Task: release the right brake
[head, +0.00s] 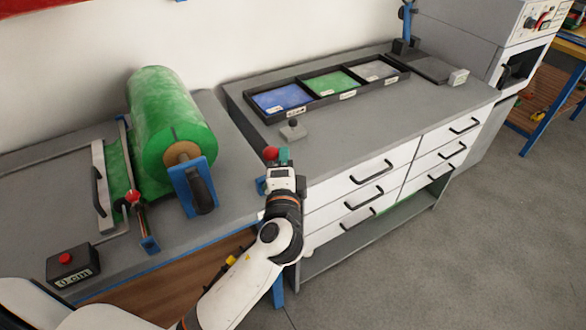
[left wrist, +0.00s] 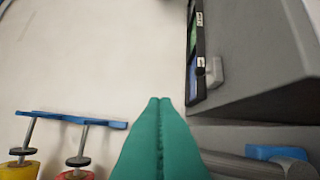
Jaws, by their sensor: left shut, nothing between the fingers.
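My left gripper (head: 283,156) is shut and empty, in front of the gap between the two benches. Its teal fingers (left wrist: 160,140) lie together in the left wrist view. A red knob (head: 270,153) shows right beside the fingertips in the head view; I cannot tell if they touch. The left wrist view shows two grey levers on a blue bar (left wrist: 70,118), apart from the fingers: one with a yellow knob (left wrist: 18,170), one with a red knob (left wrist: 75,174). Nothing is labelled as the right brake, so I cannot tell which it is. My right gripper is not in view.
A green roll (head: 165,120) lies on the left bench beside a blue bracket with a black handle (head: 201,190). The right bench holds a black tray (head: 330,86) and a small grey switch (head: 293,130). The floor at right is clear.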

